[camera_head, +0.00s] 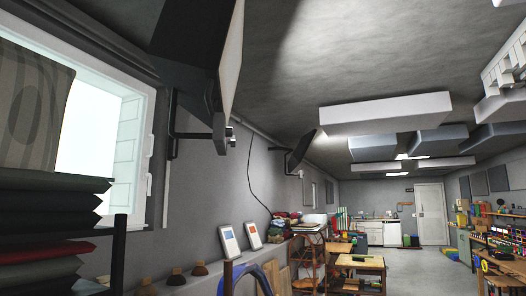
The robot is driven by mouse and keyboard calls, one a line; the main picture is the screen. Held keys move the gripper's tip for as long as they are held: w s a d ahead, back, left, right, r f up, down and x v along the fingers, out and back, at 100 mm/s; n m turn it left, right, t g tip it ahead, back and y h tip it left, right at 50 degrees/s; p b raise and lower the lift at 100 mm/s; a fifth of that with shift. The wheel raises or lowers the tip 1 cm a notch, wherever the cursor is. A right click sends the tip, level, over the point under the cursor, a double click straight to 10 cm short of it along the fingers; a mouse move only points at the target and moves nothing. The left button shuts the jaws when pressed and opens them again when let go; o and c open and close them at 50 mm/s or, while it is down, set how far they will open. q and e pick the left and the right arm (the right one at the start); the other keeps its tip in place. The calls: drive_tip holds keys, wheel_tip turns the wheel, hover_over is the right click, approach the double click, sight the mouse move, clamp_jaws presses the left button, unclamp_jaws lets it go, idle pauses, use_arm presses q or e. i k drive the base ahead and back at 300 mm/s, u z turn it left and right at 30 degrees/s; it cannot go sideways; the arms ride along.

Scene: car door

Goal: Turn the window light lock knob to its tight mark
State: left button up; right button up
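The window (92,130) is at the left, a bright pane in a white frame. A patterned grey-brown cloth or panel (38,112) covers part of it. Small white fittings (149,184) sit on the right side of the frame; I cannot tell whether one is the lock knob. No knob with a tight mark can be made out. Neither of my grippers is in view.
A dark wall-mounted unit (190,42) on a bracket juts out right of the window. Stacked dark cushions (50,210) fill the lower left. A worktable (360,262) and crowded shelves stand farther back. Open floor (420,262) leads to a white door (431,213).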

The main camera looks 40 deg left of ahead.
sight(232, 140)
drive_tip(key=i, duration=1.15)
drive_tip(key=u, duration=2)
